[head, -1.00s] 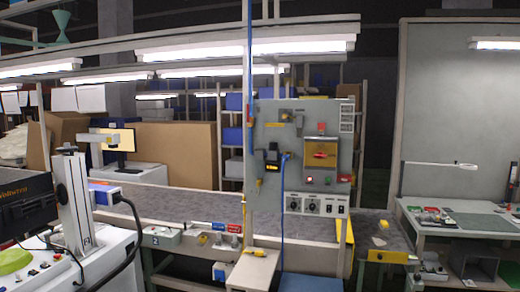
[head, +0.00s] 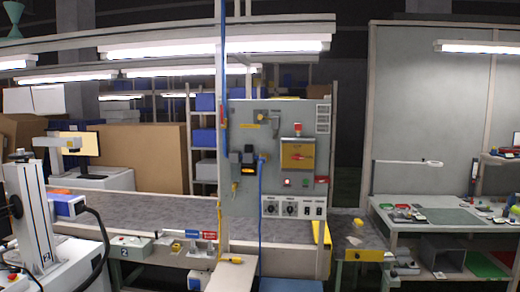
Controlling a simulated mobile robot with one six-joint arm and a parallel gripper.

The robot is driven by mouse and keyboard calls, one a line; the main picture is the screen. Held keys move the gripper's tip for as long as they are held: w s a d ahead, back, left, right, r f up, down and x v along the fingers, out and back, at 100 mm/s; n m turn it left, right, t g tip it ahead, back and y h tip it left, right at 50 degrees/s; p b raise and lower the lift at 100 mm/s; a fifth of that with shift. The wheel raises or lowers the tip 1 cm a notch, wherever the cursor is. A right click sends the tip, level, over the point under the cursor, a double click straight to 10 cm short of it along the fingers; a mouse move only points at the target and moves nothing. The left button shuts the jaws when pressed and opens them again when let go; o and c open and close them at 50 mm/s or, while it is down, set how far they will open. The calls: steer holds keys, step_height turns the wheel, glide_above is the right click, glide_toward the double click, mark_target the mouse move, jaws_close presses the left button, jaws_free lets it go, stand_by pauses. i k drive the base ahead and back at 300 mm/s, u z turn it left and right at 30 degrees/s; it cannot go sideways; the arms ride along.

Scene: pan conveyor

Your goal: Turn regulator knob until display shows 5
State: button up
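A grey control panel (head: 240,205) stands upright behind the conveyor, at the middle of the head view. Along its lower edge is a white plate with two round dark knobs, a left knob (head: 271,209) and a right knob (head: 290,209). I cannot tell which one is the regulator, and their pointer positions are too small to read. No display showing a readable number can be made out on the panel. My gripper is not in view.
The grey conveyor belt (head: 190,212) runs in front of the panel. A post and a blue hose (head: 261,225) stand close to it. A yellow-edged switch box (head: 298,156) is on the panel. A worktable (head: 430,226) is at right, a white machine (head: 50,250) at left.

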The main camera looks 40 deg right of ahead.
mark_target(249, 147)
steer(key=z, duration=0.1)
steer(key=i, duration=0.85)
steer(key=u, duration=0.25)
